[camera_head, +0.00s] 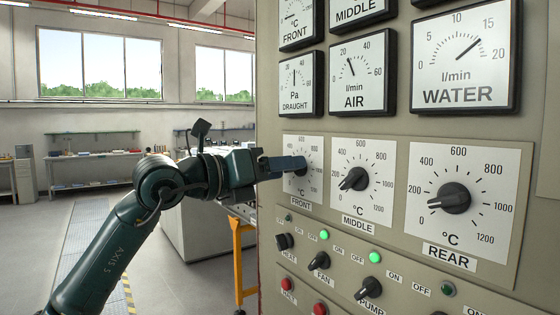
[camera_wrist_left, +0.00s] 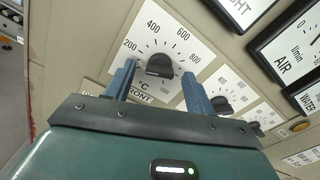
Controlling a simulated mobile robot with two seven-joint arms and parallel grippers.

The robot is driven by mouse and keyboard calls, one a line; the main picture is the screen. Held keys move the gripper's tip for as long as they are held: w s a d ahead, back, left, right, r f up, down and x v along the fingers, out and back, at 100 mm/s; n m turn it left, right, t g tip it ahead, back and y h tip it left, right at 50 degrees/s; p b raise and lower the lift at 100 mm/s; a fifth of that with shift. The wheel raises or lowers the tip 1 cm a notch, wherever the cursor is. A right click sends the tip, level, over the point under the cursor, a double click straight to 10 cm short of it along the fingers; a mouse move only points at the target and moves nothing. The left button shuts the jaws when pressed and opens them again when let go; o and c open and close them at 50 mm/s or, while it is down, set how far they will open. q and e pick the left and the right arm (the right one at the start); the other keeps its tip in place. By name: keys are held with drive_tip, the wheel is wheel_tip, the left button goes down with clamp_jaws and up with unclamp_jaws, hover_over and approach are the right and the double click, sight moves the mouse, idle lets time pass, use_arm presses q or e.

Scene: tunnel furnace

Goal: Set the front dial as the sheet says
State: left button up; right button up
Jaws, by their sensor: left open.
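The front dial (camera_head: 290,183) is the leftmost of three °C dials on the panel. Its black knob also shows in the left wrist view (camera_wrist_left: 160,66); my gripper mostly hides it in the head view. I cannot read its pointer exactly. My left gripper (camera_head: 299,164) is open at the front dial, with one blue finger on each side of the knob in the wrist view (camera_wrist_left: 158,72). Gaps show between knob and fingers there. No sheet is in view. My right gripper is not in view.
The middle dial (camera_head: 378,200) and rear dial (camera_head: 495,215) sit to the right, both pointing low left, between 0 and 200. Gauges hang above, including the water gauge (camera_head: 465,85). Below are switches such as the pump switch (camera_head: 370,287), lamps and red buttons (camera_head: 319,309).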

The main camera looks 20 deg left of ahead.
use_arm(q)
drive_tip(key=shift+w+d, duration=0.1)
drive_tip(key=shift+w, duration=0.05)
drive_tip(key=c, duration=1)
